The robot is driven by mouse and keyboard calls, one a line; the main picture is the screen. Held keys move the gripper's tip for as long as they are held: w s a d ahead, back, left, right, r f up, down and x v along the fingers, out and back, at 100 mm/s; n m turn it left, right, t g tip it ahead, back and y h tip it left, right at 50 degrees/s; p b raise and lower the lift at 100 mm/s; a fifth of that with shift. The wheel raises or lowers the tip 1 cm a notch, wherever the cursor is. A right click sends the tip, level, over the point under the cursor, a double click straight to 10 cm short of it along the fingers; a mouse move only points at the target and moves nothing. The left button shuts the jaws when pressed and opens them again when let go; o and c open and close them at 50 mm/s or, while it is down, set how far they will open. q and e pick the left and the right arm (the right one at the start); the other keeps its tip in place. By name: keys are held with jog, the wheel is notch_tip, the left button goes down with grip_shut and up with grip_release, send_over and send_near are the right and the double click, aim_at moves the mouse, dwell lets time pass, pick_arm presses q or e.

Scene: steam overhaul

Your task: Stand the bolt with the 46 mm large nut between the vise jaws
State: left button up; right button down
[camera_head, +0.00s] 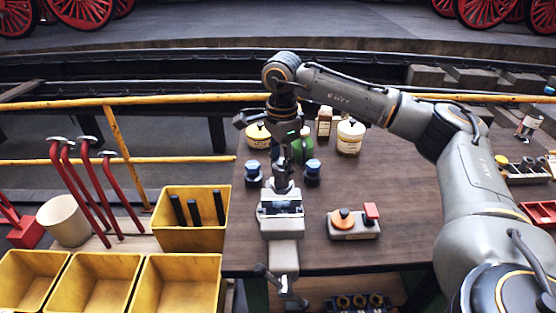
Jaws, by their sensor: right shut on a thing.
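The vise (281,222) stands near the front edge of the wooden workbench, its handle towards me. My right gripper (283,164) points down right above the vise and is shut on a grey metal piece (283,183), which looks like the bolt with its nut. The piece is roughly upright, and its lower end is at the vise jaws. I cannot tell whether it touches them or sits between them. The fingertips and the nut are small and partly merge with the piece. My left gripper is out of view.
Two dark blue-topped pieces (312,172) flank the gripper. Behind stand yellow-and-white tubs (349,138), a green bottle (303,146) and a brown container (324,122). A grey block with orange and red knobs (353,226) is right of the vise. Yellow bins (190,235) stand left.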

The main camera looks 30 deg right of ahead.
aim_at(281, 182)
jog(key=shift+s+f, duration=0.2)
jog(key=shift+s+f+b, duration=0.1)
jog(key=shift+f+b, duration=0.15)
jog(key=shift+b, duration=0.1)
jog(key=f, duration=0.1)
jog(key=f+b, duration=0.1)
jog(key=f, duration=0.1)
jog(key=shift+w+f+b, duration=0.15)
jog(key=shift+w+b, duration=0.15)
jog(key=shift+b, duration=0.1)
jog(key=shift+s+f+b, duration=0.1)
jog(key=shift+f+b, duration=0.25)
jog(key=shift+f, duration=0.35)
pick_arm(q)
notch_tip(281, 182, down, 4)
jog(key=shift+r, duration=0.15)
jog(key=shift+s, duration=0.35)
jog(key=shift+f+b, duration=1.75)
jog(key=shift+b, duration=0.1)
pick_arm(e)
jog(key=shift+f, duration=2.15)
